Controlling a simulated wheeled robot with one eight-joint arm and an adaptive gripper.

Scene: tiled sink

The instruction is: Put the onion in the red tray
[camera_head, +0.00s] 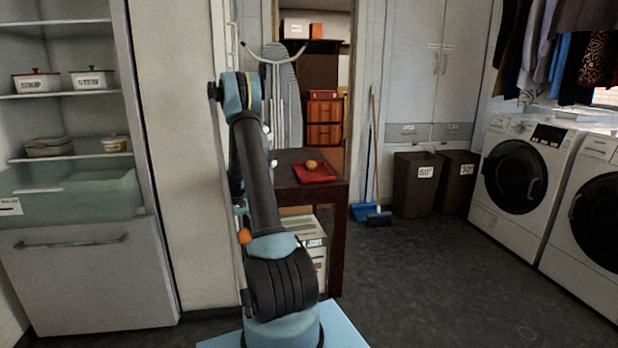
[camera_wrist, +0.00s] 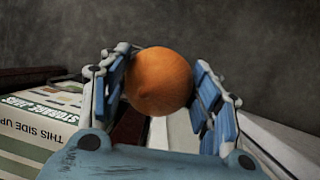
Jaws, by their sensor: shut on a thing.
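My gripper (camera_wrist: 160,85) is shut on a round orange-coloured thing (camera_wrist: 158,80), held between its blue-padded fingers. I cannot tell surely whether this is the onion. It also shows in the head view (camera_head: 245,237), low at the left of the dark table, below its top; my arm hides most of the gripper there. The red tray (camera_head: 322,178) lies on the dark table (camera_head: 338,186). A small tan, rounded thing (camera_head: 311,164) sits on the tray; its kind is too small to tell.
A storage jars box (camera_wrist: 45,115) stands close to the left of my gripper, under the table in the head view (camera_head: 320,245). Shelves stand at left. A broom (camera_head: 374,150), brown bins (camera_head: 414,185) and washing machines (camera_head: 520,175) are at right. The floor between is clear.

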